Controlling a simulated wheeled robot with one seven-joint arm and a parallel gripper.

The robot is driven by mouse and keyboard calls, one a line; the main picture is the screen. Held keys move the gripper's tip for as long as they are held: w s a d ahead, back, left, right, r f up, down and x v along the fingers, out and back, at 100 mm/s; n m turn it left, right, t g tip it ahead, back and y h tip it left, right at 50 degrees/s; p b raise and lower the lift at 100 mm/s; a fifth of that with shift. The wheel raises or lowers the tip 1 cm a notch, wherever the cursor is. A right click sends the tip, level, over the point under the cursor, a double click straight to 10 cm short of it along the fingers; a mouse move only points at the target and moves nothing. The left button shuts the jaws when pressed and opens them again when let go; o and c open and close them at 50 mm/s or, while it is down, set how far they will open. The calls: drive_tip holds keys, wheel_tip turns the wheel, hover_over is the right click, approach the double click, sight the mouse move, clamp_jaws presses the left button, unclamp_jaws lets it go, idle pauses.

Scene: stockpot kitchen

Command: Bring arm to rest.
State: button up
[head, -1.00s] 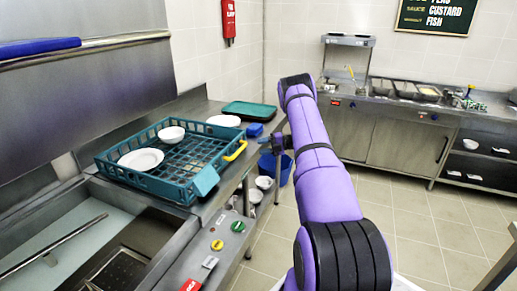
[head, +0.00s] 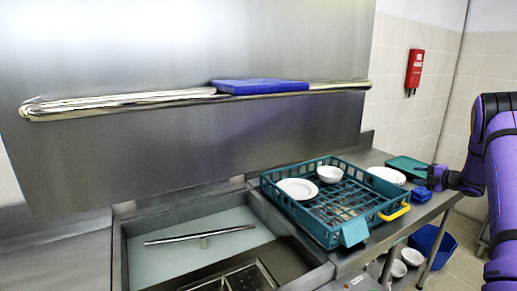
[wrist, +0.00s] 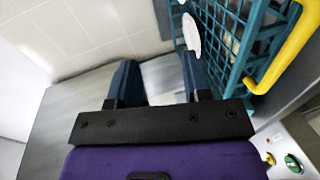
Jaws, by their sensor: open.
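My arm stands at the right edge of the head view, with my gripper (head: 436,177) beside the far right end of the teal dish rack (head: 350,233). In the wrist view my gripper (wrist: 160,75) has its two dark fingers spread apart, with nothing visibly held between them. The rack (wrist: 232,50) and its yellow handle (wrist: 292,45) lie to the right of the fingers there. The gripper appears apart from the rack.
The rack holds a white plate (head: 297,188) and a white bowl (head: 330,174). A sink (head: 170,262) is left; a wall shelf (head: 130,102) hangs above.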

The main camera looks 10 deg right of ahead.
drive_tip(key=w+a+r+m+t+h, duration=0.15)
drive_tip(key=a+r+m+h, duration=0.25)
drive_tip(key=r, duration=0.8)
drive_tip(key=s+a+r+m+g+h, duration=0.1)
drive_tip(key=s+a+r+m+h, duration=0.2)
drive_tip(key=s+a+r+m, duration=0.35)
drive_tip(key=s+a+r+m+g+h, duration=0.1)
drive_tip(key=s+a+r+m+h, duration=0.2)
drive_tip(key=a+r, duration=0.6)
drive_tip(key=s+a+r+m+g, duration=0.25)
drive_tip(key=s+a, duration=0.25)
drive_tip(key=s, duration=0.4)
drive_tip(key=s+a+r+m+g, duration=0.1)
drive_tip(key=s+a+m, duration=0.2)
drive_tip(key=s+a, duration=0.4)
drive_tip(key=s+a+f+m+g+y, duration=0.1)
drive_tip(key=s+a+f, duration=0.1)
drive_tip(key=s, duration=0.5)
drive_tip(key=s+a+f+m+g+y, duration=0.1)
drive_tip(key=s+a+f+g, duration=0.1)
drive_tip(key=s+a, duration=0.3)
drive_tip(key=s+a+f+m+g+y, duration=0.1)
drive_tip(key=s+a+f, duration=0.2)
drive_tip(key=s, duration=0.7)
drive_tip(key=shift+s+a+f+g+y, duration=0.2)
drive_tip(key=shift+s+f+g+y, duration=0.15)
drive_tip(key=shift+s+g+y, duration=0.05)
